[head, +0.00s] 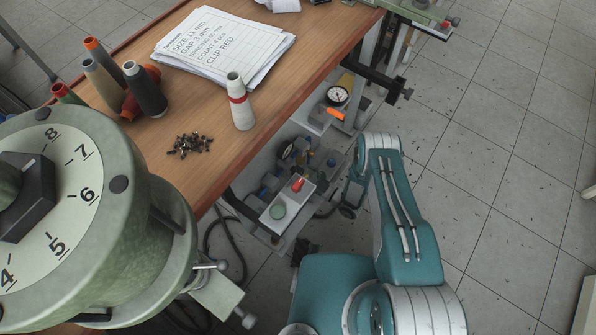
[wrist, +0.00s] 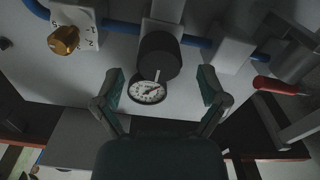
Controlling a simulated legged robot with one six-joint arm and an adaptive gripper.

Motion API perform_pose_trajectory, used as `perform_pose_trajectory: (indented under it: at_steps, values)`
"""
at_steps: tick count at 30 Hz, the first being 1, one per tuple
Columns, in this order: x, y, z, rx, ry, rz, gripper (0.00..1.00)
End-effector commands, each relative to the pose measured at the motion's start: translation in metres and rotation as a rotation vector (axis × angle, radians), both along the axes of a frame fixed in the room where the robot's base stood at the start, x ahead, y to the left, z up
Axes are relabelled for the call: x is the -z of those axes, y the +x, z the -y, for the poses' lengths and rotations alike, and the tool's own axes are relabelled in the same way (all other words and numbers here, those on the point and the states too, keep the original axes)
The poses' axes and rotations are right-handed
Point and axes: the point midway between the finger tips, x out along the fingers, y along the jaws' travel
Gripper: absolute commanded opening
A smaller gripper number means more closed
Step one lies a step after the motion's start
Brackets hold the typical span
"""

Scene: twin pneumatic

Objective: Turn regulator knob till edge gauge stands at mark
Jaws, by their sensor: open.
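In the wrist view my gripper (wrist: 160,75) is open, one finger at each side of a black round knob (wrist: 158,55), with clear gaps to both. A small round gauge (wrist: 147,92) with a white dial and a reddish needle shows just below the knob, between the fingers. Its marks are too small to read. A brass knob (wrist: 64,40) sits by a numbered plate at upper left. In the head view a white-dial gauge (head: 337,95) shows beyond the table edge. My gripper is not clearly visible there. The labels do not show which gauge is the edge one.
Blue hose (wrist: 196,42) runs behind the black knob between pale blocks. A red-handled lever (wrist: 275,86) is at right. Open tiled floor (head: 500,150) lies at right.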

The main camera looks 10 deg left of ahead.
Motion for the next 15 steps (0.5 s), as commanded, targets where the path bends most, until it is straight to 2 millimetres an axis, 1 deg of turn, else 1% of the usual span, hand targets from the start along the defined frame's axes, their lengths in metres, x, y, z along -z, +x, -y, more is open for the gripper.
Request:
perform_pose_trajectory:
  at_steps: [1, 3, 6, 15]
  values:
    - [0.0, 0.002, -0.008, -0.004, 0.0, 0.001, 0.92]
    - [0.0, 0.006, -0.016, -0.003, -0.001, 0.002, 0.92]
    - [0.0, 0.009, -0.023, 0.0, 0.001, 0.0, 0.92]
    - [0.0, 0.011, -0.026, 0.0, 0.0, -0.001, 0.92]
